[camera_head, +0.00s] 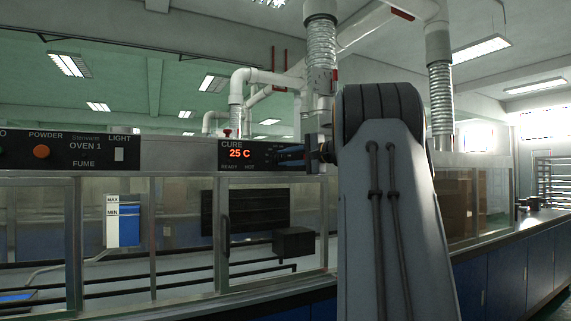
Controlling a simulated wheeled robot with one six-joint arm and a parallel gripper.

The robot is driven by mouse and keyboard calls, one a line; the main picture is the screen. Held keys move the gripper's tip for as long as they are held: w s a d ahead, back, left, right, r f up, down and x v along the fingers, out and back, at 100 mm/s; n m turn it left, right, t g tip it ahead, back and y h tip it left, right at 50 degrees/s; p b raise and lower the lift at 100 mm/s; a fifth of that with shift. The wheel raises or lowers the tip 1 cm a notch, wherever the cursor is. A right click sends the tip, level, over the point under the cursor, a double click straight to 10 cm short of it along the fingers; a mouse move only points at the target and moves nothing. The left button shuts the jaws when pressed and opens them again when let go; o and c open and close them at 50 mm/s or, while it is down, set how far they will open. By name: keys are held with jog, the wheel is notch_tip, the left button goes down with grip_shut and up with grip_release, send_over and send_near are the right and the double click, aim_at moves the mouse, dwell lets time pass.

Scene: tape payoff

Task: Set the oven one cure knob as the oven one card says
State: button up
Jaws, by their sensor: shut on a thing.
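The oven one cure panel (231,158) is a black strip at the middle of the head view, with a lit orange display (240,153) reading 25 C. READY and HOT are printed below it. My gripper (288,154) is at the right end of this panel, seen from the side and small. It is shut at the place of the cure knob, and the knob itself is hidden behind the fingers. I cannot read the knob's pointer or marks. No oven one card shows in this view.
Glass doors below show a MAX/MIN tank (123,220) and a dark box (293,242). My arm covers the right middle. A counter runs right.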

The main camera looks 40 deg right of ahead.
jog(key=shift+f+m+t+b, duration=0.2)
jog(key=shift+m+t+b, duration=0.3)
jog(key=shift+m, duration=0.5)
jog(key=shift+f+m+t+b, duration=0.15)
jog(key=shift+m+t+b, duration=0.15)
jog(key=shift+m+b, duration=0.55)
jog(key=shift+m, duration=0.25)
jog(key=o, duration=1.1)
jog(key=shift+r, duration=0.1)
jog(key=shift+c, duration=0.2)
jog(key=s+d, duration=0.1)
jog(key=s, duration=0.6)
jog(key=shift+s+d+f+b, duration=0.15)
jog(key=shift+s+f+b, duration=0.2)
jog(key=shift+f+b, duration=0.1)
